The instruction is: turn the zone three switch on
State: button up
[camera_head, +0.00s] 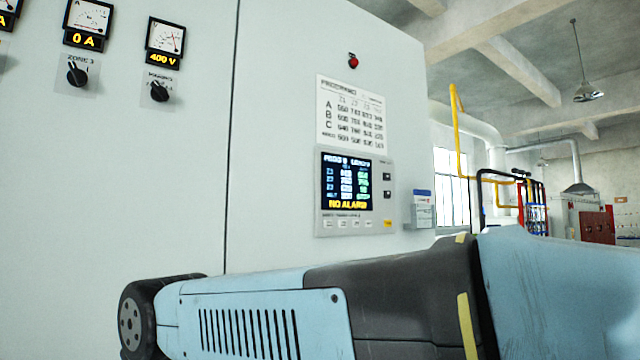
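The zone three switch (77,73) is a black rotary knob on a light plate labelled "ZONE 3", at the upper left of the pale cabinet. Above it a meter with a needle reads "0 A" (83,40). The knob's pointer looks close to upright, tilted slightly left; its on and off marks are too small to read. My gripper is not in view. My blue and dark grey arm crosses the lower part of the picture, below and right of the switch.
A second black knob (159,91) sits right of the switch, under a "400 V" meter (164,58). A control panel (355,193) shows "NO ALARM". A red lamp (353,61) and a printed program chart (355,113) are above it. A small document holder (421,209) hangs at the cabinet's right edge.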

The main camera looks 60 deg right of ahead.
aim_at(76, 77)
jog(key=u, duration=0.6)
jog(key=k, duration=1.6)
jog(key=z, duration=0.35)
jog(key=i, duration=1)
jog(key=u, duration=0.1)
